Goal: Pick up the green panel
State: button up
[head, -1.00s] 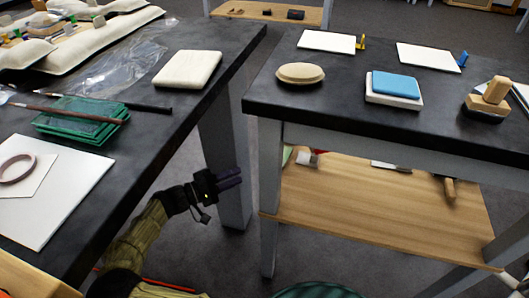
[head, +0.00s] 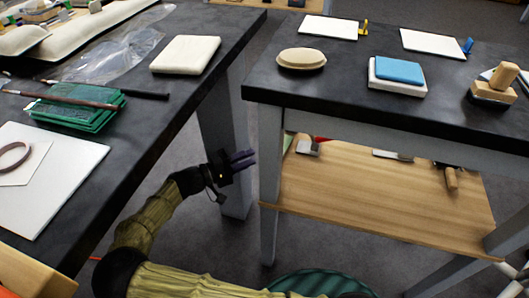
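The green panel (head: 75,112) lies on the dark left table, at its left part. It looks like a stack of thin green, partly see-through plates, and I cannot tell how many. A long brown brush (head: 72,97) lies across its top. My gripper (head: 247,160) is in the gap between the two tables, well to the right of the green panel and apart from it. Its two dark fingers point right with a gap between them, and nothing shows between them.
A cream pad (head: 186,54) and clear plastic sheet (head: 110,52) lie beyond the panel. A white board (head: 70,180) with a brown ring (head: 14,157) is nearer. The right table (head: 330,95) holds blue and cream blocks above a wooden shelf (head: 370,200).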

jog(key=shift+p+x, duration=0.3)
jog(key=shift+x, duration=2.4)
jog(key=shift+c, duration=0.2)
grip_shut()
notch_tip(320, 180, up, 2)
jog(key=shift+r+p, duration=0.25)
jog(key=shift+p, duration=0.9)
